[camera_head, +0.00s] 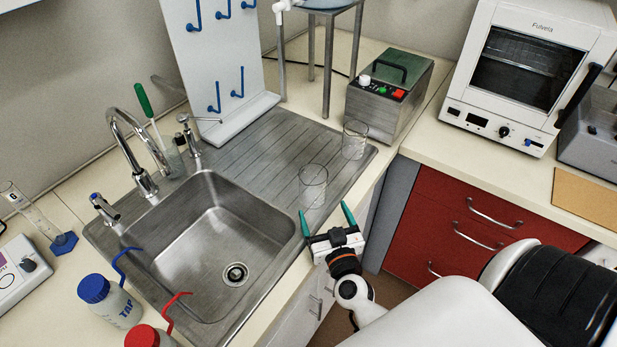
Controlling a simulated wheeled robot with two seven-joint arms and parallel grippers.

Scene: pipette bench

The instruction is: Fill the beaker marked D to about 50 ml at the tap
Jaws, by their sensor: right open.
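Two clear glass beakers stand upright on the ridged drainboard right of the sink: a nearer beaker (313,188) and a farther beaker (355,140). I cannot read a letter on either, so I cannot tell which is D. Both look empty. The curved chrome tap (128,122) rises at the back left of the steel sink (200,262), its spout over the basin. My right gripper (324,210) is open, its green fingertips spread just in front of the nearer beaker, with nothing held. My left gripper is not in view.
A white peg board (212,60) stands behind the drainboard. A metal box with a green lid (390,92) is close behind the farther beaker. Blue-capped (110,302) and red-capped (150,336) bottles stand at the sink's left front. A glass holding a green-handled tool (172,163) is beside the tap.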

